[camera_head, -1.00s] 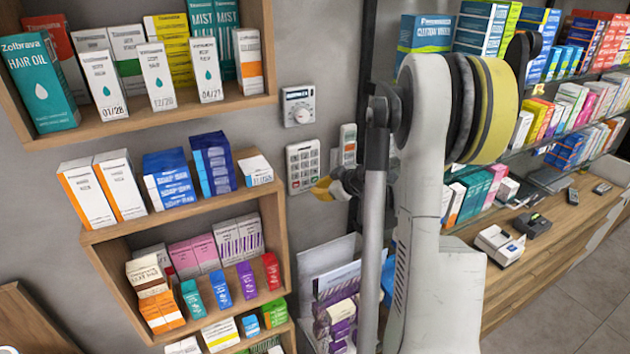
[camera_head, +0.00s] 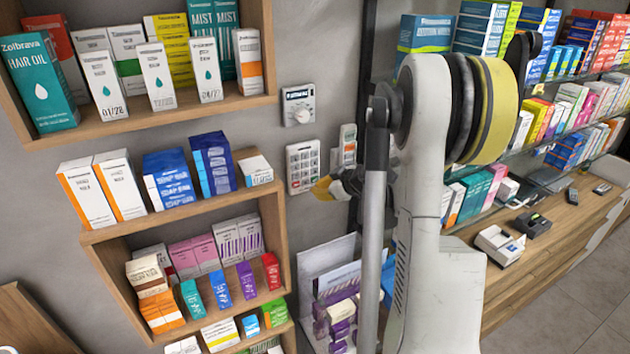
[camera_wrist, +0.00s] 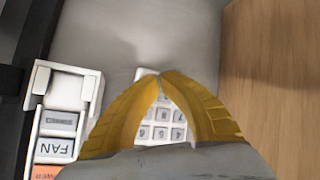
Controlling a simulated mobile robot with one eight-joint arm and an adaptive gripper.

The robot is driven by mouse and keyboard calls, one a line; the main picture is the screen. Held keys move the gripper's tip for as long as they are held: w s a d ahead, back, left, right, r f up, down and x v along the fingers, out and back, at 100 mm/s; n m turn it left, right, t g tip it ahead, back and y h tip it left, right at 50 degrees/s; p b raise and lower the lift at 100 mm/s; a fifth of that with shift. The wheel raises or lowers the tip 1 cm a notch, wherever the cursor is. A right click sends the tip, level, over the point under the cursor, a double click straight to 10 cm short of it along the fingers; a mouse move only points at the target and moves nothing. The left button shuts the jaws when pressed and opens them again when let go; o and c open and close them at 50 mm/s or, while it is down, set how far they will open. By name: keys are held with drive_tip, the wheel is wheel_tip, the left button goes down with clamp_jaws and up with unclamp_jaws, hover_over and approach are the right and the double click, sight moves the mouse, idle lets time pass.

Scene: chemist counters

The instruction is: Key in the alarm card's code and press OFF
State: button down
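A white keypad (camera_head: 303,165) with rows of grey buttons is mounted on the grey wall between the wooden shelves and the dark post. My gripper (camera_head: 318,187), with yellow fingers, is by the keypad's lower right in the head view. In the wrist view, the yellow fingers (camera_wrist: 161,78) meet at their tips, with nothing held between them. The keypad (camera_wrist: 160,132) shows between and behind the fingers, which hide parts of it. I cannot tell whether the tips touch it. I cannot make out an alarm card or a code.
A white dial unit (camera_head: 298,105) is above the keypad. A white wall panel (camera_head: 347,145) is to its right; the wrist view shows its FAN label (camera_wrist: 57,150). A wooden shelf side (camera_wrist: 275,90) stands close on the right in the wrist view. Boxed goods fill the shelves (camera_head: 180,220).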

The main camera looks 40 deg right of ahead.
drive_tip(key=shift+w, duration=0.15)
drive_tip(key=shift+w+d, duration=0.1)
drive_tip(key=shift+w, duration=0.2)
drive_tip(key=shift+w+b, duration=0.3)
drive_tip(key=shift+b, duration=0.15)
idle(0.3)
drive_tip(key=shift+s, duration=0.75)
drive_tip(key=s, duration=0.2)
drive_tip(key=s+a+b, duration=0.1)
drive_tip(key=s, duration=0.2)
drive_tip(key=shift+a, duration=0.2)
drive_tip(key=shift+w, duration=0.1)
idle(0.8)
